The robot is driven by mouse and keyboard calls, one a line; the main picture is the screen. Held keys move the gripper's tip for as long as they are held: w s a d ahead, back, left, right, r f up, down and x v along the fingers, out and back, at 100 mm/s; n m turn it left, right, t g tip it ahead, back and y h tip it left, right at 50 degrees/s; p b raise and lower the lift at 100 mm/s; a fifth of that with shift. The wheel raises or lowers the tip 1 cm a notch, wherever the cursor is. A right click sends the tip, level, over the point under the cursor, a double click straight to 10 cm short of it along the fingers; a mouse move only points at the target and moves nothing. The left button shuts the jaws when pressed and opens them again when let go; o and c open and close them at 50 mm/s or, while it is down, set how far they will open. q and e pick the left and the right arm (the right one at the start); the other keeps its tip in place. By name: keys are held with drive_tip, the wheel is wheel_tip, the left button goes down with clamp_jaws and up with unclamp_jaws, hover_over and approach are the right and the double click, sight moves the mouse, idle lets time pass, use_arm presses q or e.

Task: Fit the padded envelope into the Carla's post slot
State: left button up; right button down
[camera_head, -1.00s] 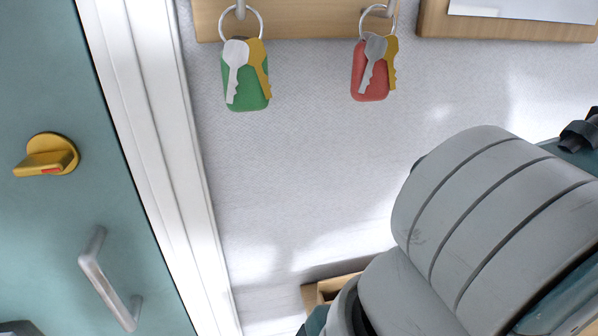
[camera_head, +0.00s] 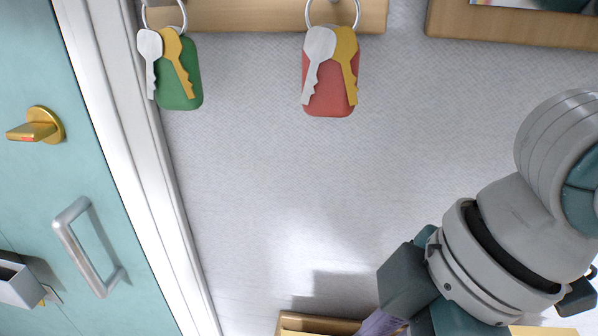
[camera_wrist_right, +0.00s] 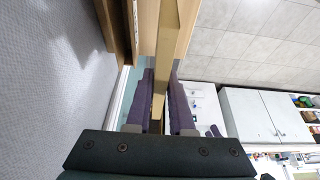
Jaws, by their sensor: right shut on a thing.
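My right gripper (camera_wrist_right: 162,115) has purple fingers, shut on a flat tan item, seen nearly edge-on, that appears to be the padded envelope (camera_wrist_right: 163,75). The envelope runs up from between the fingers towards a wooden surface in the right wrist view; I cannot tell whether they touch. In the head view my right arm comes in from the right, and a purple finger (camera_head: 381,323) shows at the bottom edge. A wooden holder (camera_head: 318,327) is cut off by the bottom edge there. No slot label is readable. My left gripper is out of view.
Green (camera_head: 179,78) and red (camera_head: 331,85) key tags with keys hang from a wooden rack (camera_head: 270,14) on the wall. A teal door (camera_head: 40,190) with a metal handle (camera_head: 84,246) stands at the left. A grey box (camera_head: 15,283) is at its lower left.

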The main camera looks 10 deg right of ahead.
drive_tip(key=w+d+f, duration=0.2)
drive_tip(key=w+f, duration=0.1)
drive_tip(key=w, duration=0.3)
drive_tip(key=shift+w+f, duration=0.2)
drive_tip(key=shift+f, duration=0.05)
drive_tip(key=shift+f+b, duration=0.35)
drive_tip(key=shift+f, duration=0.3)
drive_tip(key=c, duration=0.8)
unclamp_jaws()
drive_tip(key=shift+r, duration=0.1)
